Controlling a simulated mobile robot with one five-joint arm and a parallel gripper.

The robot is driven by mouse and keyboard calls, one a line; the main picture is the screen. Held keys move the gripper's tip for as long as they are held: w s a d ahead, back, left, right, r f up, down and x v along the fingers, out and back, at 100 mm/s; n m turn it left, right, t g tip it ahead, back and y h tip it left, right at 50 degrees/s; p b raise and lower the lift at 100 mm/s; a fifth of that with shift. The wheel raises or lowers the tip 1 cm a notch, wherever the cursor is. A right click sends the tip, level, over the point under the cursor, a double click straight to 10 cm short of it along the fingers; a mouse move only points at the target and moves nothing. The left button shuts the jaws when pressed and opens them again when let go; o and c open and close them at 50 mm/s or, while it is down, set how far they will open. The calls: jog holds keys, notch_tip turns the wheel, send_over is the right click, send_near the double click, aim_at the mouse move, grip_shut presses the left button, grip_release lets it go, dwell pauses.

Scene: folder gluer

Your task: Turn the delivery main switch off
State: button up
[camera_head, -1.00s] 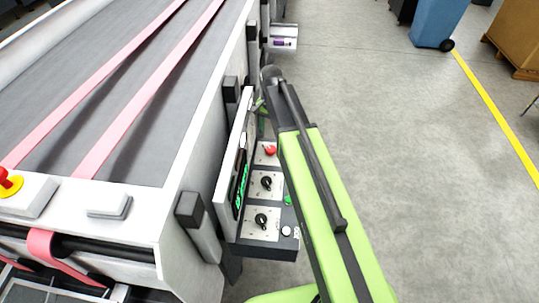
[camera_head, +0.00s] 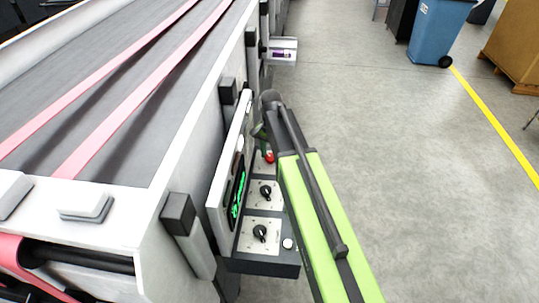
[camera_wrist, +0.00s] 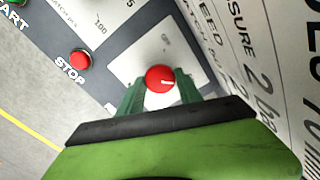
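A red round knob (camera_wrist: 160,78) with a white mark sits on a white plate (camera_wrist: 128,62) in the wrist view. It also shows as a red spot in the head view (camera_head: 269,157), partly hidden by my arm. The two green fingers of my gripper (camera_wrist: 160,88) are apart, one on each side of the knob. I cannot tell whether they touch it. In the head view my gripper (camera_head: 262,135) is at the far end of the control panel, mostly hidden behind my wrist.
A red stop button (camera_wrist: 82,60) is left of the plate. Two black rotary knobs (camera_head: 265,191) (camera_head: 260,232) sit nearer on the panel. An upright display panel (camera_head: 222,180) stands close on the left. The floor to the right is clear up to a blue bin (camera_head: 437,32).

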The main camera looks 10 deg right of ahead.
jog(key=shift+a, duration=0.1)
jog(key=c, duration=0.6)
jog(key=shift+n, duration=0.4)
jog(key=n, duration=0.6)
jog(key=shift+n, duration=0.4)
jog(key=n, duration=1)
jog(key=shift+n, duration=0.3)
